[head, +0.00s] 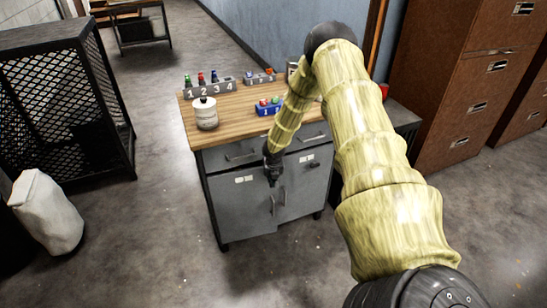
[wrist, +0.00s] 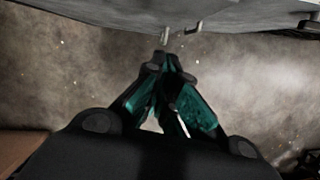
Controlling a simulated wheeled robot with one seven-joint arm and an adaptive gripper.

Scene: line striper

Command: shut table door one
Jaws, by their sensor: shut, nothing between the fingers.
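The table is a grey metal cabinet with a wooden top (head: 238,123). It has a left door (head: 238,205) and a right door (head: 301,188), with upright handles near the middle. Which door is door one, I cannot tell from any readable mark. My gripper (head: 272,178) is in front of the upper inner corner of the left door, just above the handles. In the wrist view my gripper (wrist: 168,62) is shut and empty, its tips close to a handle (wrist: 165,37) on the grey front.
Two drawers sit above the doors. A jar (head: 206,113), a numbered block (head: 209,88) and a blue block (head: 268,107) stand on the top. A mesh cage (head: 95,110) and white sack (head: 47,212) are left. Brown cabinets (head: 450,80) stand right. The front floor is clear.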

